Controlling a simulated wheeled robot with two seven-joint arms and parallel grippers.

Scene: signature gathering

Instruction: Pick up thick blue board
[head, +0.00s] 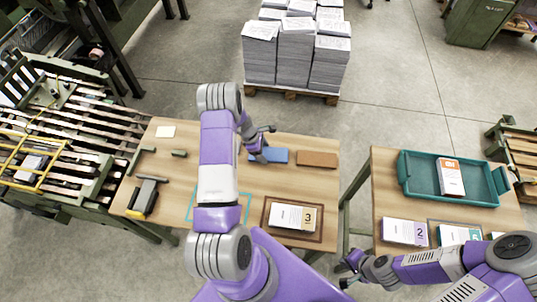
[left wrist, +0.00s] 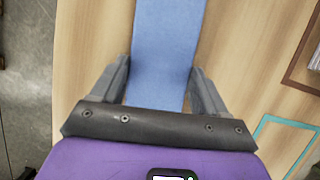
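The thick blue board (head: 277,156) lies flat on the left wooden table in the head view, partly covered by my left gripper. In the left wrist view the board (left wrist: 168,45) runs lengthwise between the fingers. My left gripper (head: 259,146) is over its left end. In the left wrist view the left gripper (left wrist: 161,66) is open, with one finger beside each long edge. The fingertips are very close to the edges; I cannot tell whether they touch. My right gripper (head: 343,274) is open and empty, low in the gap by the right table.
A brown board (head: 317,159) lies just right of the blue one. A framed booklet stack marked 3 (head: 293,216) is nearer. The right table holds a teal tray (head: 480,198) and more booklets (head: 404,231). A pale pad (head: 165,131) lies far left.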

